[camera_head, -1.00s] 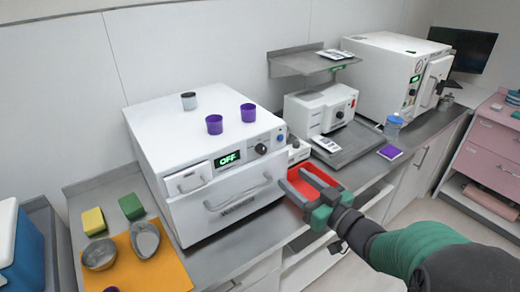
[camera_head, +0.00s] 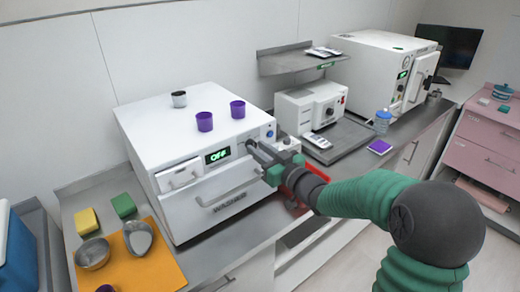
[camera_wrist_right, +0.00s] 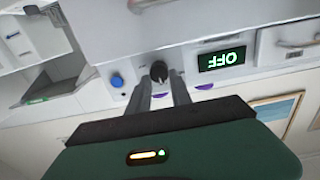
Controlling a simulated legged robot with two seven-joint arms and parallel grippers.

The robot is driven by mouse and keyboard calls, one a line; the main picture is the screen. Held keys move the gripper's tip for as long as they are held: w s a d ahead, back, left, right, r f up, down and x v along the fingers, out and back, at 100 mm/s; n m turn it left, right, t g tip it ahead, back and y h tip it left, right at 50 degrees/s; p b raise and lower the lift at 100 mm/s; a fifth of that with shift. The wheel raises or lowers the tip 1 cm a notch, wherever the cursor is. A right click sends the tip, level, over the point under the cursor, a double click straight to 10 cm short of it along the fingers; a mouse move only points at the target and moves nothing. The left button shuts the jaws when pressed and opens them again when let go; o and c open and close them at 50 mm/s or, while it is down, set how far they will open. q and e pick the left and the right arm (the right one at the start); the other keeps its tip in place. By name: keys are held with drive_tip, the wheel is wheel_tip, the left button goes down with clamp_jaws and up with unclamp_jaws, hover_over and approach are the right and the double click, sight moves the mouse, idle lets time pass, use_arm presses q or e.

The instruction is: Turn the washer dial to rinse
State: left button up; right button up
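The washer (camera_head: 150,135) is a white box on the counter, and its green display (camera_head: 217,156) reads OFF. Its dial (camera_wrist_right: 159,70) is a black knob between the display and a blue button (camera_wrist_right: 117,80). My right gripper (camera_head: 255,150) is at the washer's front panel and hides most of the dial in the head view. In the wrist view, which is upside down, the open fingers (camera_wrist_right: 160,88) point at the dial, one to each side of it. I cannot tell whether they touch it. My left gripper is not in view.
The washer's front handle (camera_head: 228,198) is below the panel. A red tray (camera_head: 297,188) lies behind my right arm. A smaller white device (camera_head: 311,106) stands to the right.

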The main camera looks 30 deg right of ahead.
drive_tip(key=shift+w+a+r, duration=0.15)
drive_tip(key=shift+r, duration=0.25)
clamp_jaws()
drive_tip(key=shift+a, duration=0.1)
drive_tip(key=shift+c, duration=1.7)
unclamp_jaws()
